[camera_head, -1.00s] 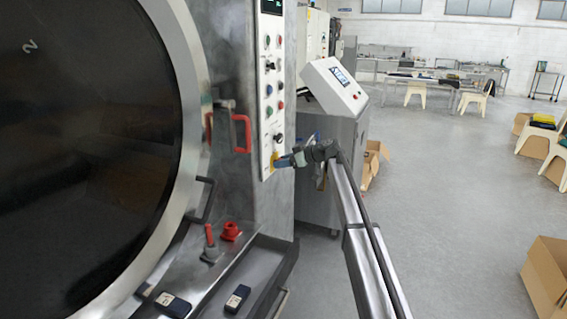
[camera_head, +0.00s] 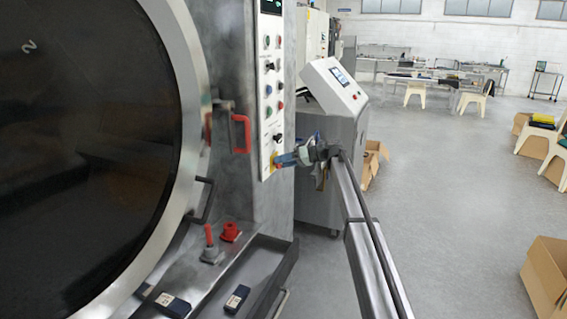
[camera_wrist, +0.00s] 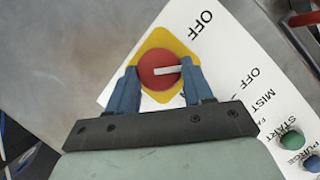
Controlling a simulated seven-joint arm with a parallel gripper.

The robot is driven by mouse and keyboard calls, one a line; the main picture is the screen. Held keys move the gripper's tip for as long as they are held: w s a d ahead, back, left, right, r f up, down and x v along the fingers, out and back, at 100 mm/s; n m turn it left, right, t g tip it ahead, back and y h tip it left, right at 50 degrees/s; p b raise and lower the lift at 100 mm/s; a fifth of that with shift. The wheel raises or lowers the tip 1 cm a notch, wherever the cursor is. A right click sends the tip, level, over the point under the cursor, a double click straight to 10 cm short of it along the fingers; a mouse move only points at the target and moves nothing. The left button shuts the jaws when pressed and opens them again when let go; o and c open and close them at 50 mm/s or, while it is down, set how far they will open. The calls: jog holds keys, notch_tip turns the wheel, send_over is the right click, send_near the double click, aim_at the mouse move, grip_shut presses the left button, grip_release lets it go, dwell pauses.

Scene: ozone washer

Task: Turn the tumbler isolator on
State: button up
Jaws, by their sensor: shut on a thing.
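The tumbler isolator (camera_wrist: 160,72) is a round red knob with a white mark, set on a yellow plate (camera_wrist: 148,45) low on the white control panel. In the wrist view its mark lies almost level, towards the right finger. An OFF label stands to its upper right. My gripper (camera_wrist: 160,68) has blue fingers on both sides of the knob and is shut on it. In the head view my gripper (camera_head: 283,161) reaches the panel's lower end from the right. There the fingers hide most of the knob.
The control panel (camera_head: 267,90) carries several buttons and switches above the isolator. In the wrist view a green START button (camera_wrist: 292,139) and a blue PURGE button (camera_wrist: 313,163) are at lower right. A red handle (camera_head: 241,133) is to the left. A grey console (camera_head: 330,150) stands behind my arm.

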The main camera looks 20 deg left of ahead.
jog(key=shift+w+f+m+g+y, duration=0.15)
jog(key=shift+m+g+y, duration=0.3)
jog(key=shift+m, duration=0.9)
jog(key=shift+f+m+g+y, duration=0.1)
jog(key=shift+m+g+y, duration=0.35)
jog(key=shift+m, duration=0.85)
jog(key=shift+w+f+m+g+y, duration=0.25)
jog(key=shift+m+g, duration=0.35)
jog(key=shift+m, duration=0.75)
jog(key=shift+s+r, duration=0.1)
jog(key=shift+s, duration=0.1)
jog(key=o, duration=1)
jog(key=v, duration=1.4)
jog(key=shift+a, duration=0.1)
